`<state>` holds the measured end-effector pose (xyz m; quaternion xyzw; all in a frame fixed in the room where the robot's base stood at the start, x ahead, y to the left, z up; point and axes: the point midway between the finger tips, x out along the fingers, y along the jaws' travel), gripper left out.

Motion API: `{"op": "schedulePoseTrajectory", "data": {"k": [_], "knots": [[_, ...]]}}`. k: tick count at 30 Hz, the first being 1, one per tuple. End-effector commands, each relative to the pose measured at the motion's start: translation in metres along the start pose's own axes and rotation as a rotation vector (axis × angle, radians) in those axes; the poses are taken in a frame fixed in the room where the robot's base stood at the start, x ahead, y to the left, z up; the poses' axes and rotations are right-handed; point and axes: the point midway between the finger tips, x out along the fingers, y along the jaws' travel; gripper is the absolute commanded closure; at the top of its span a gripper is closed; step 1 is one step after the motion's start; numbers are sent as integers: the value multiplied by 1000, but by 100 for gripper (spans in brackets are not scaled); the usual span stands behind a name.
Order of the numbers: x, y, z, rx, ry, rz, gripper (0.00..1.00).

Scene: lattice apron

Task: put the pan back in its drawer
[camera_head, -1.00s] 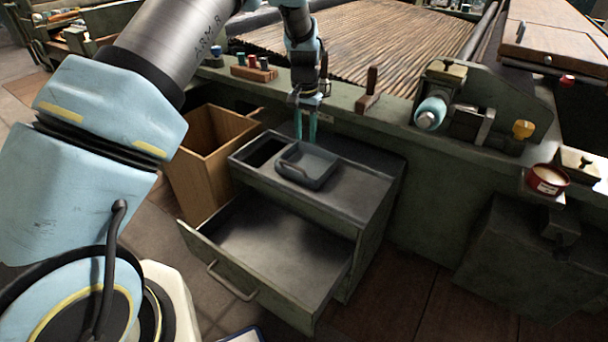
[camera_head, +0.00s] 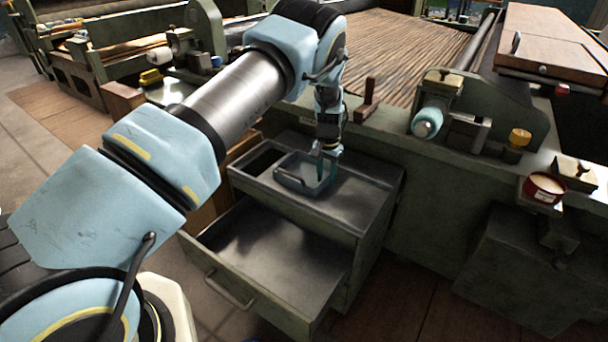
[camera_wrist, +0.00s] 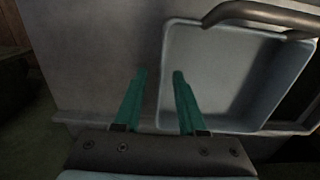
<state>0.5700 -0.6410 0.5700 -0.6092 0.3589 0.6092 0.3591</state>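The pan (camera_head: 292,181), a shallow grey-blue tray, sits on top of the green cabinet (camera_head: 345,196). It also shows in the wrist view (camera_wrist: 215,80), with a thick bar-like handle (camera_wrist: 262,14) at its upper right. My gripper (camera_head: 323,170) is low over the pan's right side in the head view. In the wrist view, my teal fingers (camera_wrist: 160,74) are apart, and one pan wall appears between them; I cannot tell whether they touch it. The drawer (camera_head: 268,250) below is pulled out and looks empty, its handle (camera_head: 230,292) facing front left.
A dark rectangular opening (camera_head: 262,160) lies in the cabinet top, left of the pan. A wooden bin, partly hidden by my arm, stands left of the cabinet. The machine bench (camera_head: 440,160) with a teal roller (camera_head: 428,122) runs behind. A red tin (camera_head: 543,188) stands at right.

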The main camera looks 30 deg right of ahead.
Motion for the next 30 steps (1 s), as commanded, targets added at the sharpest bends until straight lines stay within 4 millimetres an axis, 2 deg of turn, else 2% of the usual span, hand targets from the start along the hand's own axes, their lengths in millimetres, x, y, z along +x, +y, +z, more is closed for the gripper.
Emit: {"op": "schedulePoseTrajectory", "data": {"k": [4, 11, 22, 30], "knots": [[13, 0, 0, 0, -1, 0, 60], [14, 0, 0, -1, 0, 1, 60], [14, 0, 0, -1, 0, 0, 100], [14, 0, 0, -1, 0, 0, 100]]}}
